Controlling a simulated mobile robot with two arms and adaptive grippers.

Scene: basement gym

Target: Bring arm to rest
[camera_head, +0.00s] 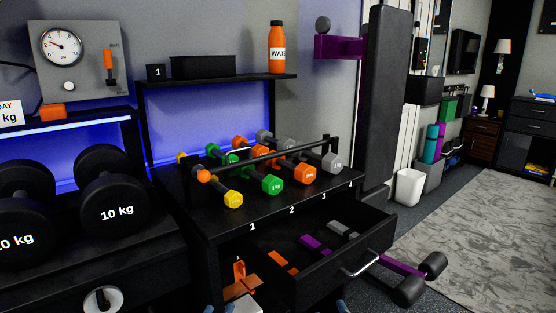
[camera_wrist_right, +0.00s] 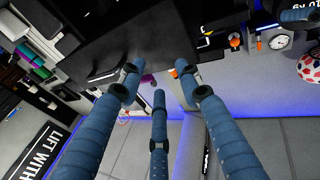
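My right gripper (camera_wrist_right: 158,82) fills much of the right wrist view. Its blue fingers are spread apart, with nothing held between them. In the head view, only small blue tips show at the bottom edge, one left of the middle (camera_head: 208,309) and one right of it (camera_head: 341,307). I take these as parts of my left and right grippers; the rest is out of frame. Whether the left one is open or shut does not show.
An open black drawer (camera_head: 345,252) sticks out below the rack top, holding orange, purple and grey items. Several coloured dumbbells (camera_head: 272,184) lie above it. Large black dumbbells (camera_head: 112,190) sit at left. A purple-barred bench part (camera_head: 405,268) stands right. Carpeted floor (camera_head: 480,240) lies clear beyond.

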